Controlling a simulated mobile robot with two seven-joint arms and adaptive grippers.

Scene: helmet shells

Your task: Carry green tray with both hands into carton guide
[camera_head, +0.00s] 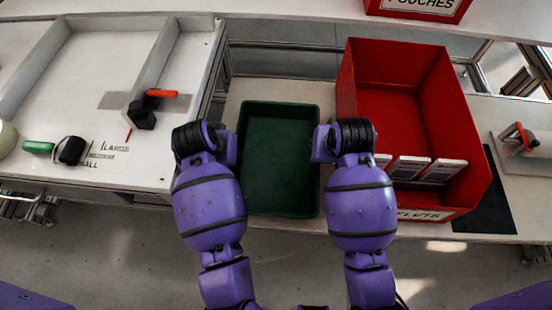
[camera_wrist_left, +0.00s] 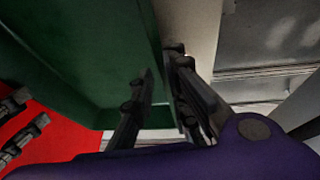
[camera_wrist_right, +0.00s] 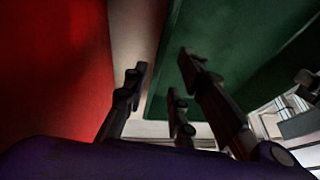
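The green tray (camera_head: 280,160) lies on a pale tabletop between the white bench and a red bin, and looks empty. My left gripper (camera_head: 229,142) is at its left wall, fingertips mostly hidden in the head view. In the left wrist view its fingers (camera_wrist_left: 161,62) stand either side of the tray wall, close against it. My right gripper (camera_head: 322,142) is at the right wall. In the right wrist view its fingers (camera_wrist_right: 162,63) straddle the wall with a visible gap. No carton guide is labelled; white raised rails (camera_head: 157,55) on the left bench may be it.
A red bin (camera_head: 430,75) with white packs (camera_head: 410,168) stands close right of the tray. The white bench (camera_head: 75,85) at left holds a green-handled tool (camera_head: 40,147) and an orange-handled clamp (camera_head: 145,110). A red POUCHES box (camera_head: 420,8) stands at the back.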

